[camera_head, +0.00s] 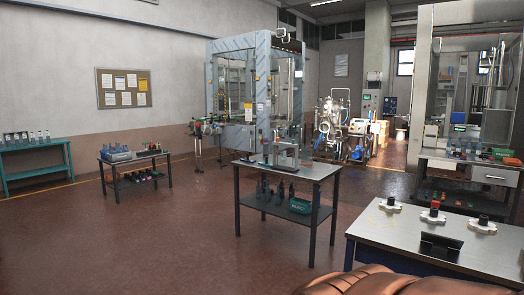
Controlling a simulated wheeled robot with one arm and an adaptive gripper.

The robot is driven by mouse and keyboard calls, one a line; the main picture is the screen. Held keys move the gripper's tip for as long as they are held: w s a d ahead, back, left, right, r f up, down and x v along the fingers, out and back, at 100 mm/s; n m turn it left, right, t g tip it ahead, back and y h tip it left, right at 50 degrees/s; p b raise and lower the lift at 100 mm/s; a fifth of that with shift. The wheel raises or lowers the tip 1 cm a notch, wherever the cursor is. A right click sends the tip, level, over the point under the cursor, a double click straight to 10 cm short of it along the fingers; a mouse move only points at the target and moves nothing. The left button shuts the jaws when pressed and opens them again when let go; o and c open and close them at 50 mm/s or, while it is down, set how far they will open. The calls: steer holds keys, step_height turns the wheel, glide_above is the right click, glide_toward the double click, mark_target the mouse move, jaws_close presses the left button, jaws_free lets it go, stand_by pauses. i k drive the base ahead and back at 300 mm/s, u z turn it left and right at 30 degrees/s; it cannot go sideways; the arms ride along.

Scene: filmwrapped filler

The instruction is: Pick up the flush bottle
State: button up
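I cannot tell which thing is the flush bottle. Small bottle-like items (25,136) stand in a row on the teal bench (35,146) at the far left. Several dark bottle-shaped items (282,191) stand on the lower shelf of the middle table (312,172). More small items stand on the workbench (440,161) at the right. All are too small to read. My gripper is not in view.
A near table (385,235) at the lower right holds three white fittings, one with a red top (434,208), and a black stand (440,246). A small table (150,154) with a blue tray stands left. A film-wrapped machine (255,85) stands behind. Open floor lies lower left.

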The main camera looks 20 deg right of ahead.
mark_target(266, 148)
steer(key=z, duration=0.1)
steer(key=i, duration=1.7)
steer(key=z, duration=0.25)
steer(key=i, duration=2.2)
steer(key=z, duration=0.4)
steer(key=i, duration=3.85)
steer(key=z, duration=0.1)
